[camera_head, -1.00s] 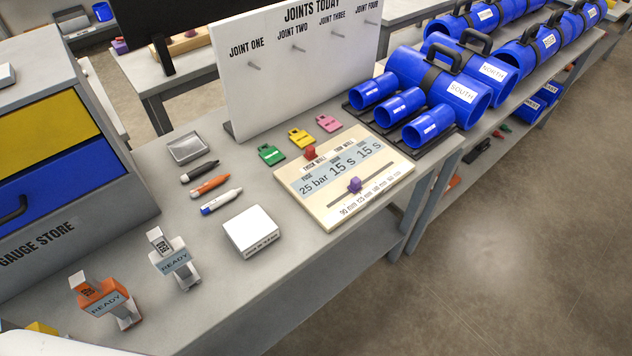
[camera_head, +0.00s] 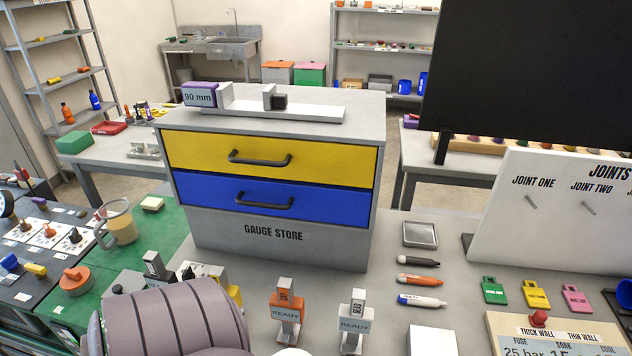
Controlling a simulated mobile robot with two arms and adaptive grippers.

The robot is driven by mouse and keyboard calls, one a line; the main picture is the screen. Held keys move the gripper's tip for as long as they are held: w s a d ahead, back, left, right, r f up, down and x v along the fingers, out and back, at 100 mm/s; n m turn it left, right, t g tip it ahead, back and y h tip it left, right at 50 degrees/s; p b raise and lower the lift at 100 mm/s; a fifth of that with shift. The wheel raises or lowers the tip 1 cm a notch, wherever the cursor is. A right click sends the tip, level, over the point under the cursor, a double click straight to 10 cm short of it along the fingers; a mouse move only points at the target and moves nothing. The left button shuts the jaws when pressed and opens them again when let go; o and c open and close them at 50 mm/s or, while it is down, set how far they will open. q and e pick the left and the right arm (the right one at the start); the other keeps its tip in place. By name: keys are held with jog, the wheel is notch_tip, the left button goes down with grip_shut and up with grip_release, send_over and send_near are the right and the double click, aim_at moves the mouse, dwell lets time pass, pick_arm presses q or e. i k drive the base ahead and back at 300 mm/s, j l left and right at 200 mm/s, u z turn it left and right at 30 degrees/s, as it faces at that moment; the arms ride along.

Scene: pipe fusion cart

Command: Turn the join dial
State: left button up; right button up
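At the left edge is a dark control panel (camera_head: 38,250) with several small knobs on white plates. A larger round orange knob (camera_head: 75,281) sits at the front of the green bench area. The labels there are too small to read, so I cannot tell which knob is the join dial. A gauge with a pale face (camera_head: 5,204) is cut off by the left edge. Neither of my grippers is in view.
A gauge store (camera_head: 272,236) with yellow and blue drawers stands mid-bench. A ribbed mauve-grey rounded body (camera_head: 180,322) blocks the lower left. Orange (camera_head: 287,318) and white (camera_head: 355,325) READY devices stand beside it. A clear mug (camera_head: 119,222) stands on the green surface.

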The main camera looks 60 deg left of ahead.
aim_at(25, 226)
jog(key=u, duration=3.5)
jog(key=i+j+z, duration=0.1)
jog(key=i+j, duration=0.15)
jog(key=i+j+z, duration=0.1)
jog(key=i+j, duration=0.15)
jog(key=j, duration=0.2)
jog(key=i+j+z, duration=0.1)
jog(key=j, duration=0.25)
jog(key=i+j+z, duration=0.1)
jog(key=i+j, duration=0.2)
jog(key=j, duration=0.1)
